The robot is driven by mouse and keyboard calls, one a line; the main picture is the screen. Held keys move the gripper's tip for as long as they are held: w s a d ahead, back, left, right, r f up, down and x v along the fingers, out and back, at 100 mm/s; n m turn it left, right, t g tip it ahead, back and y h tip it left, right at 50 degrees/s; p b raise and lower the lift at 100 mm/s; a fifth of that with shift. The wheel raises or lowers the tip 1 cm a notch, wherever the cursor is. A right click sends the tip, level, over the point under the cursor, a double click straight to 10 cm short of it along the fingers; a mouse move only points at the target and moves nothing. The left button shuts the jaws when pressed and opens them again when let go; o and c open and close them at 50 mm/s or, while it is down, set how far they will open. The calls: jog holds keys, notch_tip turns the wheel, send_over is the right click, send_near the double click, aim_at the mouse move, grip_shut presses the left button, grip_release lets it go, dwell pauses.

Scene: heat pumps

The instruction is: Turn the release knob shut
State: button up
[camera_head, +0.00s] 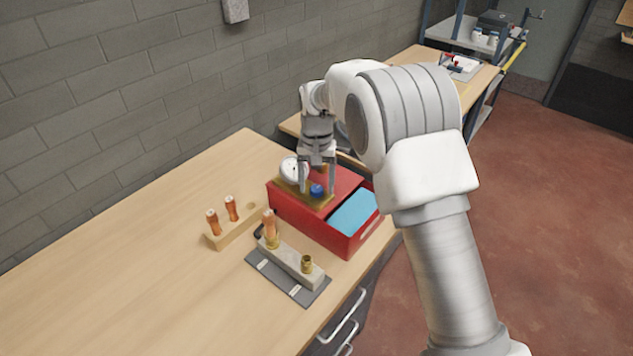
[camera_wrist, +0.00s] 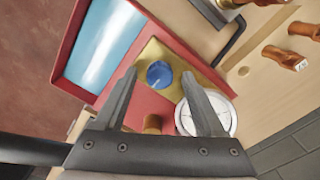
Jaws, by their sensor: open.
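A round blue knob (camera_head: 317,190) sits on a brass block (camera_head: 296,190) on top of the red box. It also shows in the wrist view (camera_wrist: 159,74), close to the middle. No lettering on it is readable. A white round gauge (camera_head: 289,168) stands beside it on the block, and shows in the wrist view (camera_wrist: 207,114). My gripper (camera_head: 317,187) points down over the block, with its fingers apart. In the wrist view the fingertips (camera_wrist: 159,75) appear on either side of the blue knob. I cannot tell whether they touch it.
The red box (camera_head: 310,224) has an open compartment with a light blue panel (camera_head: 354,211). In front is a grey block with brass fittings (camera_head: 292,261) on a dark plate. A wooden holder (camera_head: 232,231) with copper pieces stands left. The table's left side is clear.

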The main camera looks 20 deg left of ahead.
aim_at(317, 188)
jog(key=shift+r, duration=0.15)
notch_tip(317, 188, up, 17)
dwell(0.4)
jog(key=shift+r, duration=0.1)
jog(key=s+d+r+t, duration=0.1)
jog(key=s+d+r, duration=0.2)
jog(key=d, duration=0.4)
jog(key=s+d+r+m+t, duration=0.1)
jog(key=s+d+r, duration=0.3)
jog(key=d, duration=0.3)
jog(key=s+d+r+t, duration=0.1)
jog(key=s+d+r, duration=0.2)
jog(key=d, duration=0.4)
jog(key=s+d+f+t, duration=0.1)
jog(key=s+d+f, duration=0.2)
jog(key=s, duration=0.6)
jog(key=s+d+f+m+t, duration=0.1)
jog(key=s+d+f, duration=0.2)
jog(key=s+d, duration=0.5)
jog(key=shift+s+f+t, duration=0.15)
jog(key=shift+s+t, duration=0.15)
jog(key=shift+s, duration=0.1)
